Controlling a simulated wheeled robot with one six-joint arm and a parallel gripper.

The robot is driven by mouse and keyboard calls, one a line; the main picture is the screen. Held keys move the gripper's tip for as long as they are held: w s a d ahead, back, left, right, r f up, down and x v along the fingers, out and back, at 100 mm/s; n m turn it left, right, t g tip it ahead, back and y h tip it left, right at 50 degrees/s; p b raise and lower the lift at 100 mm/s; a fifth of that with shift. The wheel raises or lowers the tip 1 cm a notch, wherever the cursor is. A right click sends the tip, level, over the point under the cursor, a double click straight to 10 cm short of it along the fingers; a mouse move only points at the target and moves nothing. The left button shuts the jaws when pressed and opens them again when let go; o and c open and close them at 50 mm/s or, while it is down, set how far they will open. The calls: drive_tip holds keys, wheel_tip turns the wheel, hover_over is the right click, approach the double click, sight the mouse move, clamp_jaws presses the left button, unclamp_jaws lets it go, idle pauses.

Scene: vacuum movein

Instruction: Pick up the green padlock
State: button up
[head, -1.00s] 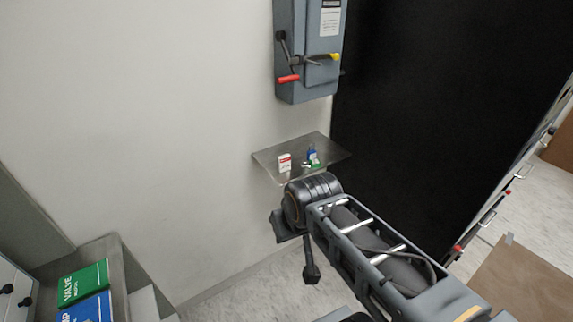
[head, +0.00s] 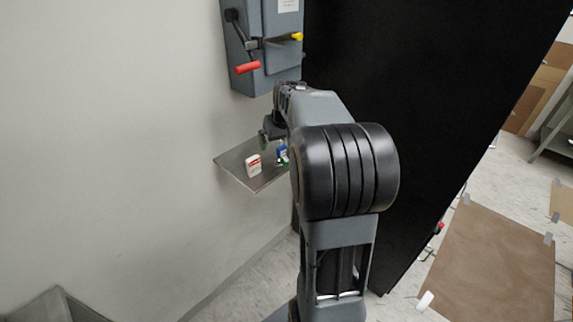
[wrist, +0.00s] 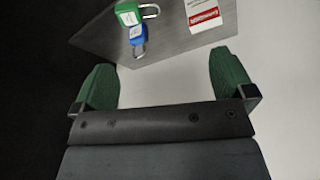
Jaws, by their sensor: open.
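The green padlock (wrist: 127,14) lies on a small metal shelf (wrist: 85,38), its shackle pointing right in the wrist view. A blue padlock (wrist: 137,38) lies close against it, nearer to my gripper. In the head view the blue padlock (head: 282,152) shows beside my arm, with a bit of green by it. My gripper (wrist: 165,80) is open and empty, its green finger pads wide apart. Both padlocks are beyond the fingertips, toward the left finger's side. In the head view my arm hides most of the gripper and part of the shelf.
A white and red tag or box (wrist: 203,14) is on the shelf, right of the padlocks; it also shows in the head view (head: 253,166). A grey switch box (head: 265,45) with a red-handled lever hangs above. A black panel (head: 430,100) stands right of the shelf.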

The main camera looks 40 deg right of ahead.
approach(284, 160)
drive_tip(key=p+x, duration=0.1)
drive_tip(key=x, duration=0.2)
drive_tip(key=shift+w, duration=0.2)
drive_tip(key=shift+p+x, duration=1.1)
drive_tip(key=shift+x, duration=2)
drive_tip(key=shift+s+d, duration=0.1)
drive_tip(key=c, duration=0.8)
drive_tip(key=shift+r, duration=0.1)
